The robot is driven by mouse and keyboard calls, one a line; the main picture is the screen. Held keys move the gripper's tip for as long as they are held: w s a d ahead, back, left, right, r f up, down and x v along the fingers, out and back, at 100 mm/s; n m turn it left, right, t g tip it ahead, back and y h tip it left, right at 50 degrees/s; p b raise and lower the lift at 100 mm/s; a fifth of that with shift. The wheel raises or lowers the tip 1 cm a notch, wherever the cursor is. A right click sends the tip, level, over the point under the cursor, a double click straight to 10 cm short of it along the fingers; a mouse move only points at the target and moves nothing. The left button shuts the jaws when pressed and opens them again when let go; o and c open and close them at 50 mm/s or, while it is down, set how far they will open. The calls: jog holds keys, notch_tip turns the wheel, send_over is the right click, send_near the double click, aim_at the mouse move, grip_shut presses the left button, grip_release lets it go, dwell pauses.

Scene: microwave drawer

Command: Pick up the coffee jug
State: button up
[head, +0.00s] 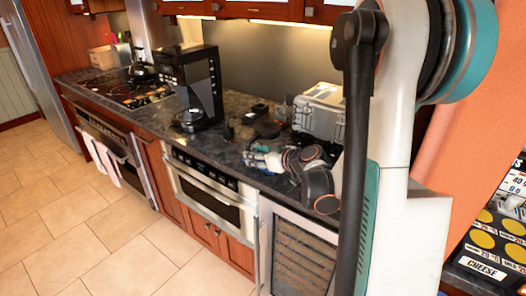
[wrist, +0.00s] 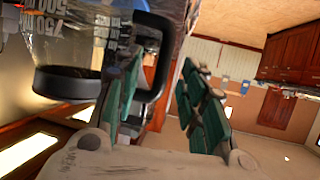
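The coffee jug (wrist: 68,84) is close at the left of the wrist view, with clear glass, volume markings, a black band and a black loop handle. My gripper (wrist: 162,64) is open, its two teal-padded fingers apart. The handle's outer bar appears between the fingertips, and the left finger overlaps the jug's side and handle opening. I cannot tell whether they touch. In the head view my gripper (head: 262,159) is low over the counter's front part; the jug is not clearly made out there.
A black coffee maker (head: 196,78) stands on the dark counter (head: 232,150), left of my gripper. A kettle (head: 142,72) sits on the stove farther left. A light grey box-shaped appliance (head: 320,112) stands behind the gripper. Cabinets hang above; the tiled floor in front is clear.

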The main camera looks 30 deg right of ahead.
jog(key=shift+w+a+f+b, duration=0.15)
jog(key=shift+w+f+b, duration=0.2)
jog(key=shift+w+f, duration=0.1)
jog(key=x, duration=0.2)
jog(key=b+x, duration=0.1)
jog(key=x, duration=0.1)
jog(key=shift+a+f+b, duration=0.1)
jog(key=shift+f+b, duration=0.2)
jog(key=shift+s+r, duration=0.1)
grip_shut()
